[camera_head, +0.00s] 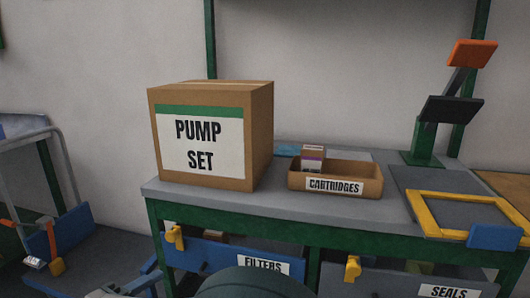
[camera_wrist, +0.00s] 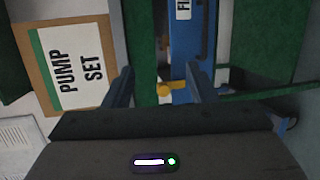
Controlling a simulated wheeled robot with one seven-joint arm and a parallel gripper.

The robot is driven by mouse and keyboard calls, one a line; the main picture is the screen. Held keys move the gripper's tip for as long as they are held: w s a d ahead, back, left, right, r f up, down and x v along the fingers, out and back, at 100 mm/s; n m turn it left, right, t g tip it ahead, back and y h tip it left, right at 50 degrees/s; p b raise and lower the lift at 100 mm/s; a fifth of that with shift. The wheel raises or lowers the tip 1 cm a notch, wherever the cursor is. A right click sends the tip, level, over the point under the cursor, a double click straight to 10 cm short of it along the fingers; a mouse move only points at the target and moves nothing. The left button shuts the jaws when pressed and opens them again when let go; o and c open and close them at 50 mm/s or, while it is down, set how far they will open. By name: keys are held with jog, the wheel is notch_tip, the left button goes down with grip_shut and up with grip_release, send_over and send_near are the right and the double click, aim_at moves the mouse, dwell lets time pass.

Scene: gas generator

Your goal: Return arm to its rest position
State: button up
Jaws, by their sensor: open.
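My gripper (camera_wrist: 165,88) shows in the wrist view with its two dark fingers spread apart and nothing between them. Beyond the fingers are a yellow drawer handle (camera_wrist: 172,88) and the blue FILTERS drawer front (camera_wrist: 195,60), apart from the gripper as far as I can tell. In the head view, a dark rounded part of my own body shows at the bottom centre, and the gripper itself cannot be made out clearly there. The FILTERS drawer (camera_head: 215,254) sits under the workbench top with its yellow handle (camera_head: 175,238) at the left.
A PUMP SET box (camera_head: 262,135) stands on the grey workbench (camera_head: 270,212). A CARTRIDGES tray (camera_head: 370,182) holds a small box (camera_head: 313,157). A yellow frame (camera_head: 425,215) and a stand (camera_head: 423,140) are at the right. The SEALS drawer (camera_head: 385,282) is below. A cart (camera_head: 58,165) stands left.

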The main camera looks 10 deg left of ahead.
jog(key=w+d+r+m+g+h+p, duration=0.1)
jog(key=w+d+r+m+g+p, duration=0.2)
jog(key=d, duration=0.5)
jog(key=w+d+r+m+g+p, duration=0.1)
jog(key=w+d+r+g+p, duration=0.15)
jog(key=d+r+p, duration=0.4)
jog(key=w+d+r+m+g+h+p, duration=0.1)
jog(key=w+d+m+g+p, duration=0.2)
jog(key=d, duration=0.7)
jog(key=s+d+r+m+g+y+p, duration=0.1)
jog(key=s+d+r+m+y+p, duration=0.2)
jog(key=d+r+p, duration=0.3)
jog(key=s+d+r+m+g+y+p, duration=0.2)
jog(key=s+d+r+m+y+p, duration=0.2)
jog(key=d+p, duration=0.6)
notch_tip(320, 180, up, 3)
jog(key=s+d+m, duration=0.1)
jog(key=s, duration=0.1)
jog(key=shift+s+y, duration=0.3)
